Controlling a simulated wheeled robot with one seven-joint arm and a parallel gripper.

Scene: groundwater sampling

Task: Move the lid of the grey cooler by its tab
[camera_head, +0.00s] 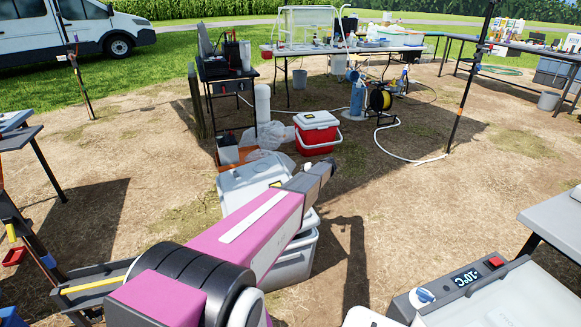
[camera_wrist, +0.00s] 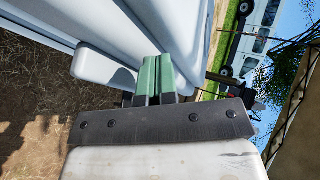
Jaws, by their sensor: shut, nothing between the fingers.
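The grey cooler (camera_head: 291,266) stands on the ground in the middle of the head view, largely covered by my pink arm. Its pale lid (camera_head: 240,182) shows to the left of the arm. In the wrist view the pale grey cooler (camera_wrist: 130,22) fills the upper left. A rounded pale part (camera_wrist: 100,68) sticks out just left of my fingers; I cannot tell if it is the lid's tab. My gripper (camera_wrist: 155,80) has its green-padded fingers shut together, empty, close beside the cooler. I cannot tell if they touch it. The fingers do not show in the head view.
A red cooler (camera_head: 317,135) with a white lid stands just behind. Clear plastic bags (camera_head: 268,150) and an orange box (camera_head: 236,158) lie beside it. A dark stand (camera_head: 228,75) and a long table (camera_head: 350,49) are farther back. Bare ground (camera_head: 420,200) is free at right.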

